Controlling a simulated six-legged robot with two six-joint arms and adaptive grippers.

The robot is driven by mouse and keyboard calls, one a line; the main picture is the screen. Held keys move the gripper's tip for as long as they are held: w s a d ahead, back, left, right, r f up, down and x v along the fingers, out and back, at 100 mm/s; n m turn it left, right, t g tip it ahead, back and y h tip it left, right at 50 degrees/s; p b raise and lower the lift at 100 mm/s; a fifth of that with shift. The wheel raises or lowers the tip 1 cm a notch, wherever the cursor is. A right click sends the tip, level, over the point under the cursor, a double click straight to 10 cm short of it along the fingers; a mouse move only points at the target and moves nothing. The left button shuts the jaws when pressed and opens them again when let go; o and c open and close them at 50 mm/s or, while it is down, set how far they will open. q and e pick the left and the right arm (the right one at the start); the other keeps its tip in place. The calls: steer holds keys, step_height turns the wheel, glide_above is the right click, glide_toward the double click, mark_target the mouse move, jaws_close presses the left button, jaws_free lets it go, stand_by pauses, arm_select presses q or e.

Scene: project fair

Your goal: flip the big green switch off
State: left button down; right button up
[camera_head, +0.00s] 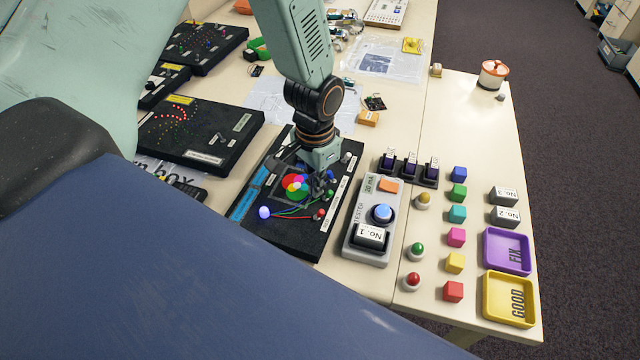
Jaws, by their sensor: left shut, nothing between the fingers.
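A black board (300,243) with overlapping coloured discs (293,184) lies on the table at the middle. A blue lamp (264,212) glows on it, and a small red part (319,214) sits near its lower right side. A small green part (329,193) shows beside my fingers; I cannot tell whether it is the big green switch or which way any switch is set. My left gripper (318,188) points down over the board's right half, shut and empty. It hides part of the board, and I cannot tell whether it touches. My right gripper is out of view.
A grey tester (352,240) stands right of the board. Bulbs, including a green one (417,249), and several coloured cubes stand further right, with a purple tray (488,250) and a yellow tray (489,300). Another black board (190,157) lies to the left.

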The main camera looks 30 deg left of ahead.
arm_select(q)
step_height(320, 180, up, 6)
steer(key=p, duration=0.5)
steer(key=shift+a+r, duration=0.15)
steer(key=shift+a, duration=0.05)
stand_by(0.4)
steer(key=shift+s, duration=0.1)
